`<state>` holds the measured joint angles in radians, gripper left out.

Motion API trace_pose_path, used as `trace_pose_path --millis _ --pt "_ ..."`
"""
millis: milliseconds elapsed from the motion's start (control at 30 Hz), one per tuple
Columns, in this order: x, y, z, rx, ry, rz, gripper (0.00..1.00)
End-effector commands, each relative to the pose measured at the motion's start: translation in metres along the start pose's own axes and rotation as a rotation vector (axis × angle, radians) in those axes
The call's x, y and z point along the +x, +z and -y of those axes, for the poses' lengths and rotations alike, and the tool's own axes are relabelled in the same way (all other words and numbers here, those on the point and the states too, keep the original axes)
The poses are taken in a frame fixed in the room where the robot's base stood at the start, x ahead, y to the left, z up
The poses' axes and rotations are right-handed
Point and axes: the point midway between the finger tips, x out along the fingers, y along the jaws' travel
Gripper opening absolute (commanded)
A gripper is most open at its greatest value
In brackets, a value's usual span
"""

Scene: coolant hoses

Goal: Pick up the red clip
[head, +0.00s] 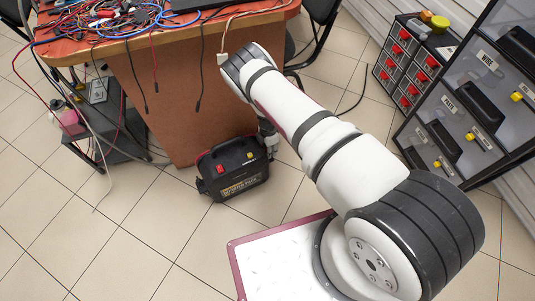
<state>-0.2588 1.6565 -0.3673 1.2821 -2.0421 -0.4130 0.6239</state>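I cannot clearly make out a red clip. A black booster pack (235,170) stands upright on the tiled floor by the table's base. It has a small red part (221,169) and a small yellow part on its front; I cannot tell whether the red part is a clip. My white and black arm reaches from the lower right up to the table's edge. A small grey part shows beside the pack, behind my arm. My gripper's fingers do not show.
An orange-topped table (180,32) holds a tangle of cables, and several hang over its edge. A dark low stand (110,125) with a pink bottle (70,122) is at left. Drawer cabinets (470,110) stand at right. The tiled floor at lower left is clear.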

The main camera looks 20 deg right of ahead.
Motion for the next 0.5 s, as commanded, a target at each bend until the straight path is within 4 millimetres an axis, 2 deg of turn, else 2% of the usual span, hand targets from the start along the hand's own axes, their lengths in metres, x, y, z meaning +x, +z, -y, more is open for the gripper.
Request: trace_pose_path --millis 233,300,400,500 --pt "0.0019 0.0000 -0.0002 0.001 0.001 0.000 0.34" --pt "0.0019 -0.0001 -0.0002 0.001 0.001 0.000 0.19" --pt "0.0018 0.0000 -0.0002 0.001 0.001 0.000 0.00" --pt "0.0018 -0.0001 -0.0002 0.001 0.001 0.000 0.00"
